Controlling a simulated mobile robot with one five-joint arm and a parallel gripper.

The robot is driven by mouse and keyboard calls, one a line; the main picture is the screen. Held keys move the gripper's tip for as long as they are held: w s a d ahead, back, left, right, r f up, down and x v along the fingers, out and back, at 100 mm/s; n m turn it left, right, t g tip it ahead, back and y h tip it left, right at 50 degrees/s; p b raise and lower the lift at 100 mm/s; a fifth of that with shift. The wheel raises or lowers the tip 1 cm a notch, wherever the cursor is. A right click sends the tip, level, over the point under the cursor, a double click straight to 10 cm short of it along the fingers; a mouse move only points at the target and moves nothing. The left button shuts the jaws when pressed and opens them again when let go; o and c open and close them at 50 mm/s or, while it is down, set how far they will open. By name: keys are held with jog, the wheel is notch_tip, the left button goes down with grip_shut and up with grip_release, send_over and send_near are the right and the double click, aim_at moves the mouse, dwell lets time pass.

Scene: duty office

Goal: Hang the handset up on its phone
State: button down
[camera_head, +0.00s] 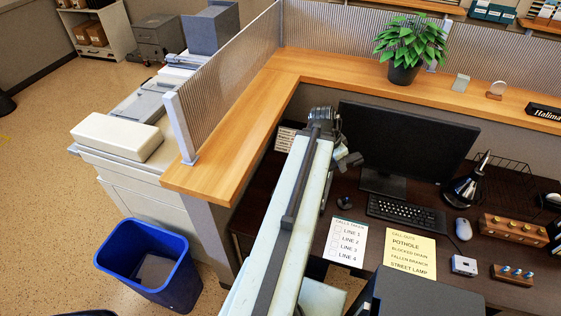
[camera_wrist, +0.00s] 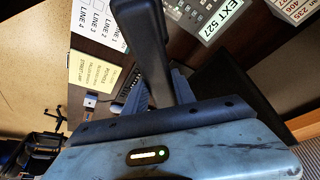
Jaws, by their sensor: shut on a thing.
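My gripper is shut on the black handset (camera_wrist: 150,50) in the wrist view, which extends up from the jaws (camera_wrist: 158,92) to the top edge of the picture. The grey phone (camera_wrist: 190,10), with several buttons, is partly visible beyond the handset at the top, cut off by the frame. A white card marked EXT 527 (camera_wrist: 222,40) lies at its near side. The handset looks apart from the phone, but I cannot tell the gap. In the head view my gripper (camera_head: 346,160) shows only in part past the end of my arm, and the phone and handset cannot be made out.
A wooden ledge (camera_head: 272,90) with a plant (camera_head: 408,50) borders the desk. A blue bin (camera_head: 150,265) stands on the floor at left.

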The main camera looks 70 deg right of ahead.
jog(key=w+d+f+n+t+b, duration=0.1)
jog(key=w+d+f+n+b, duration=0.2)
jog(key=w+f+b, duration=0.35)
jog(key=w+d+f+n+t+h+b, duration=0.1)
jog(key=w+d+f+n+b, duration=0.15)
jog(key=w+f+b, duration=0.4)
jog(key=w+d+f+n+t+b, duration=0.1)
jog(key=w+d+f+n+b, duration=0.25)
jog(key=w, duration=0.55)
jog(key=f+b, duration=0.5)
jog(key=a+f+b, duration=0.1)
jog(key=f+b, duration=0.1)
jog(key=shift+f, duration=0.2)
jog(key=shift+f+b, duration=0.3)
jog(key=shift+b, duration=0.2)
jog(key=c, duration=0.9)
grip_release()
jog(key=shift+c, duration=0.2)
jog(key=shift+r, duration=0.1)
